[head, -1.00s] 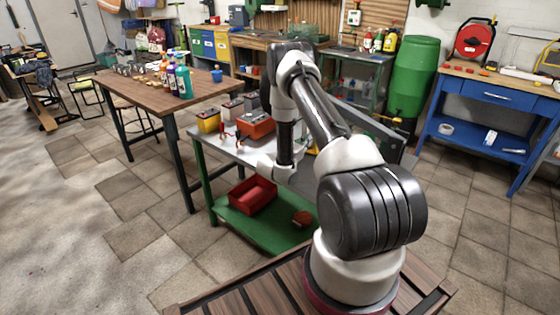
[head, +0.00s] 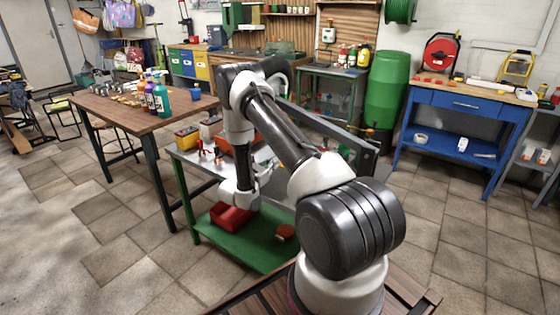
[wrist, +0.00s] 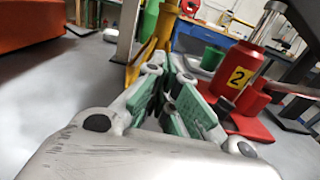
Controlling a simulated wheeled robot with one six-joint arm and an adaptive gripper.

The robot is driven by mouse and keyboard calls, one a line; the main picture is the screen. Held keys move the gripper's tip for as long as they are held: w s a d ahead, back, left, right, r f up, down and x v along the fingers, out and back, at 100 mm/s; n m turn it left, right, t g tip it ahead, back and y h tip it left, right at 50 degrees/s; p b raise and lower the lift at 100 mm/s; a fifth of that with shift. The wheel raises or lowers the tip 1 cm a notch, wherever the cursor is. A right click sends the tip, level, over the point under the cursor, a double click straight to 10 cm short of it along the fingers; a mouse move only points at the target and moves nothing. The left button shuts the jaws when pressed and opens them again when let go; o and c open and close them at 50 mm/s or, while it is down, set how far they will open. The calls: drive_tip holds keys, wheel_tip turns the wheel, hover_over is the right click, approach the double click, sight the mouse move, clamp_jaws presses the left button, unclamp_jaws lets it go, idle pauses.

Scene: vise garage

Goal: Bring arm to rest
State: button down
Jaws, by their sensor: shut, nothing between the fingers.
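My gripper (wrist: 168,75) shows in the wrist view with its green-padded fingers together and nothing between them. It is low over a grey tabletop (wrist: 60,85). A yellow upright part (wrist: 148,50) stands just beyond the fingertips; I cannot tell whether they touch. A red jack marked 2 (wrist: 238,78) stands to the right of the fingers. In the head view, my arm (head: 275,130) is bent, its elbow raised and its wrist (head: 238,192) lowered at the green-framed workbench (head: 180,195). The gripper itself is hidden there behind the arm.
An orange-red box (wrist: 30,25) is close at the wrist view's left. A red bin (head: 228,217) sits on the bench's lower shelf. A wooden table (head: 125,115) with bottles stands left, a blue bench (head: 450,150) right. Tiled floor is clear at front left.

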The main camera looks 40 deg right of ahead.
drive_tip(key=v, duration=0.5)
drive_tip(key=shift+s+a, duration=0.15)
drive_tip(key=shift+a, duration=0.2)
drive_tip(key=s+d+r+m+g+y, duration=0.15)
drive_tip(key=s+r+m+g, duration=0.3)
drive_tip(key=r, duration=0.65)
drive_tip(key=s+d+r+m+g, duration=0.35)
drive_tip(key=s+r+m, duration=0.2)
drive_tip(key=r, duration=0.55)
drive_tip(key=s+a+r+m+g+y, duration=0.25)
drive_tip(key=s+r+m+y, duration=0.55)
drive_tip(key=s, duration=0.4)
drive_tip(key=s+a+r+m+t+y, duration=0.2)
drive_tip(key=s+a+t+y, duration=0.1)
drive_tip(key=s+a, duration=0.3)
drive_tip(key=s+a+r+m+t+y, duration=0.1)
drive_tip(key=s+a+m+t+y, duration=0.1)
drive_tip(key=s+a+t+y, duration=0.2)
drive_tip(key=shift+s+a+r+t, duration=0.35)
drive_tip(key=shift+s+a+t, duration=0.5)
drive_tip(key=shift+s+a, duration=1.05)
drive_tip(key=shift+w+a+y, duration=0.25)
drive_tip(key=shift+w+a, duration=0.1)
drive_tip(key=shift+w, duration=0.1)
